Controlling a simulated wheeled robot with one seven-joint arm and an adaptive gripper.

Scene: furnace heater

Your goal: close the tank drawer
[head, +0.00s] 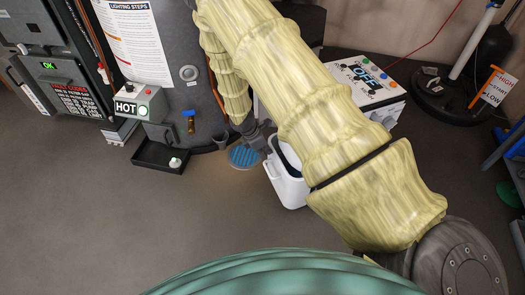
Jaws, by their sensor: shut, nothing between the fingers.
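A dark grey tank (180,70) stands at the upper left with a white lighting-steps sheet on it. A black open-topped tray (150,155), which looks like the tank drawer, sticks out at the tank's foot. A small white knob (175,162) sits at its front right corner. My gripper (262,146) is small and dark in the head view, to the right of the drawer and apart from it. It is shut and empty, above or beside a blue slatted floor drain (243,156). My arm hides part of the tank's right side.
A white bin (287,185) stands close to the right of my gripper. The floor (110,225) in front is clear.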

